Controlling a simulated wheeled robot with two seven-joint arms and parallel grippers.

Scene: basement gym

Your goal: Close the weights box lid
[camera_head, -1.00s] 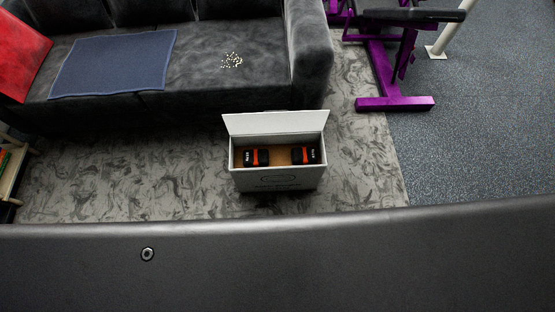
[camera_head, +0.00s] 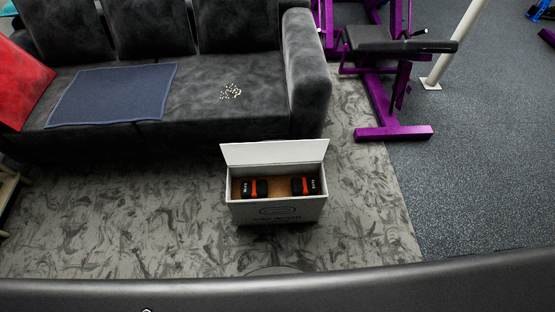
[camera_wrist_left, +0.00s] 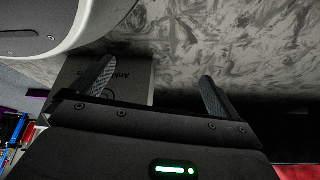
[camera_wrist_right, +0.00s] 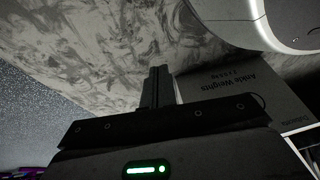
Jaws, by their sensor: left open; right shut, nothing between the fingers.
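The white weights box (camera_head: 300,212) stands on the patterned rug in front of the sofa in the head view. Its lid (camera_head: 275,153) is open, hinged up along the back edge. Inside lie two black and orange weights (camera_head: 254,188), (camera_head: 304,186). Neither gripper shows in the head view. In the left wrist view my left gripper (camera_wrist_left: 155,82) is open and empty, with part of a box (camera_wrist_left: 138,80) behind it. In the right wrist view my right gripper (camera_wrist_right: 157,72) is shut and empty. The box side marked "Ankle Weights" (camera_wrist_right: 238,88) shows beside it there.
A dark grey sofa (camera_head: 215,68) with a blue mat (camera_head: 112,93) and a red cushion (camera_head: 22,85) stands behind the box. A purple gym machine (camera_head: 392,132) is at the right. The rug (camera_head: 110,215) is clear left of the box.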

